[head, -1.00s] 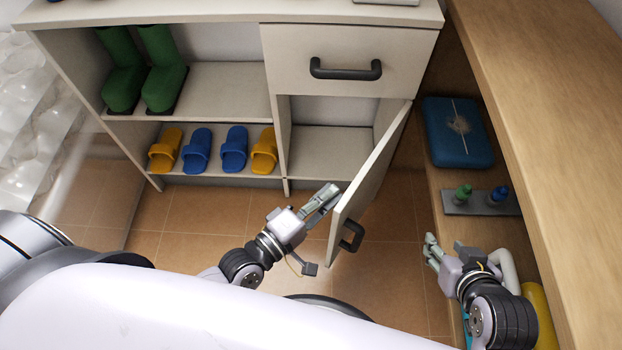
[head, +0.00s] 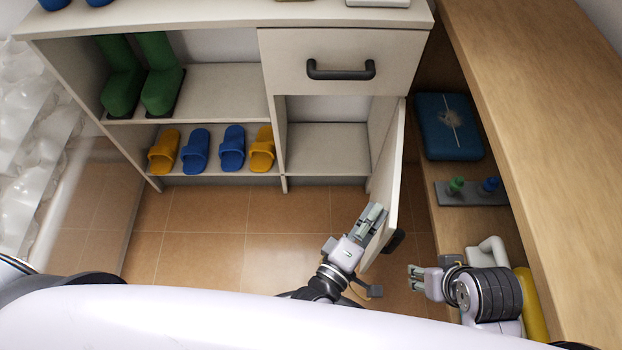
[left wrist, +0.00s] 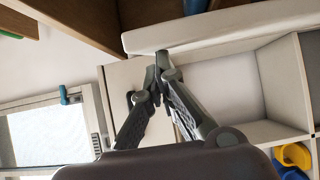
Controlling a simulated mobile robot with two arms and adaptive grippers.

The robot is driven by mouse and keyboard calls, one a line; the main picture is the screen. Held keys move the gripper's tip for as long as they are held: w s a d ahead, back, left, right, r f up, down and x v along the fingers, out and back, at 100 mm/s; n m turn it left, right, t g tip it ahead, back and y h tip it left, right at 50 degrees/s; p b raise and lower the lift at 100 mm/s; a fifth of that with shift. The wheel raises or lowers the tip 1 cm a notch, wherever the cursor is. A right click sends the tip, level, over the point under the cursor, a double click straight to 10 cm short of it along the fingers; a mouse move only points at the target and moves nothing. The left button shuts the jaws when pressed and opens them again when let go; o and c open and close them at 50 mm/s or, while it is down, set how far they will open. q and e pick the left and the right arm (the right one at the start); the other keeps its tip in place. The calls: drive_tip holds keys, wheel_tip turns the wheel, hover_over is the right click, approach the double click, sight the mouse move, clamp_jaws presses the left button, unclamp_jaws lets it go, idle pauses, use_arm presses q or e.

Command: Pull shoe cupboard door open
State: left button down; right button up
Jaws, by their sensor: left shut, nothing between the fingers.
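The shoe cupboard (head: 272,180) stands ahead, with a closed drawer (head: 340,50) above a lower right compartment. Its door (head: 388,190) is swung wide open, edge towards me, with a dark handle (head: 395,241) on its outer face. My left gripper (head: 374,214) is shut and empty, against or very close to the inner face of the door; contact cannot be told. In the left wrist view its fingers (left wrist: 160,70) meet in front of the cupboard. My right gripper (head: 412,277) is to the right of the door, apart from the handle; its finger gap is too small to judge.
Green boots (head: 160,80) and several slippers (head: 232,147) stand on the left shelves. A wooden bench (head: 530,130) on the right holds a blue box (head: 448,125) and a grey tray (head: 462,197) on its lower shelf. The tiled floor (head: 220,215) before the cupboard is clear.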

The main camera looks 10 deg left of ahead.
sight(388, 219)
use_arm(q)
drive_tip(key=shift+s+d, duration=0.15)
drive_tip(key=shift+d, duration=0.7)
drive_tip(key=shift+s+d, duration=0.1)
drive_tip(key=shift+d, duration=0.7)
use_arm(e)
drive_tip(key=shift+r, duration=0.1)
use_arm(q)
drive_tip(key=shift+a, duration=0.15)
